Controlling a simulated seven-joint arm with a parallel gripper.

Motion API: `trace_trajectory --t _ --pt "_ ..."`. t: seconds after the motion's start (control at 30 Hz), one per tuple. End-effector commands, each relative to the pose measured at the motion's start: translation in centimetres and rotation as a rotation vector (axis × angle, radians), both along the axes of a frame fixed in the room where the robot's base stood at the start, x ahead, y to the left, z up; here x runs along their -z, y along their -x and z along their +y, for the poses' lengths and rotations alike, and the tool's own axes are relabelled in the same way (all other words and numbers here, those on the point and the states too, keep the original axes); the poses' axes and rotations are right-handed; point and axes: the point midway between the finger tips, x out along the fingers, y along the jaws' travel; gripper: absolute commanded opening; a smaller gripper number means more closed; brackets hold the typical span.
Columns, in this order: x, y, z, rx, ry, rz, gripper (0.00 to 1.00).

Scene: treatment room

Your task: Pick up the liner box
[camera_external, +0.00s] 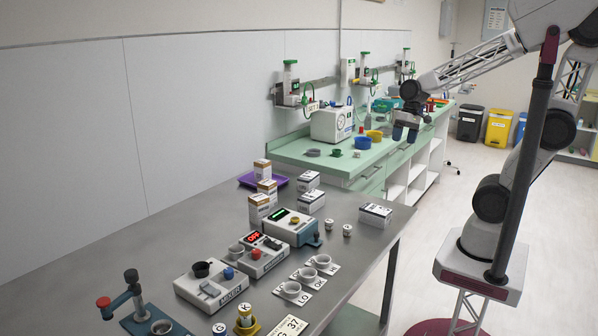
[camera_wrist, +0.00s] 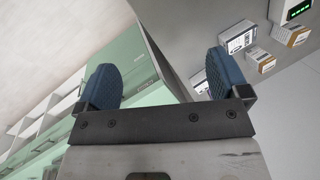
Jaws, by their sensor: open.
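I cannot read which box is the liner box. Three white labelled boxes stand on the grey table: one at the back (camera_external: 308,181), one just in front of it (camera_external: 311,202), and one alone near the right edge (camera_external: 375,215). Brown-and-white cartons (camera_external: 259,208) stand to their left. My gripper (camera_external: 405,132) is open and empty, high beyond the table's right end. In the wrist view its blue fingers (camera_wrist: 167,85) are wide apart with nothing between them. A white box (camera_wrist: 238,37) and a carton (camera_wrist: 290,35) show up right; another box (camera_wrist: 200,80) is partly hidden by the right finger.
The grey table (camera_external: 345,260) also holds devices with displays (camera_external: 291,227), white cups (camera_external: 291,290), small jars (camera_external: 347,230) and a purple tray (camera_external: 247,180). A green bench (camera_external: 335,166) with a white machine (camera_external: 331,124) stands behind. Table surface around the lone box is clear.

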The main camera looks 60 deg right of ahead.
Motion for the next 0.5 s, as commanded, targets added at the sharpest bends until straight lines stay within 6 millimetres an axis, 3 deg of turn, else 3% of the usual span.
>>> trace_trajectory --t 0.5 --pt "4.6 -8.9 6.1 0.3 -0.303 0.289 0.94"
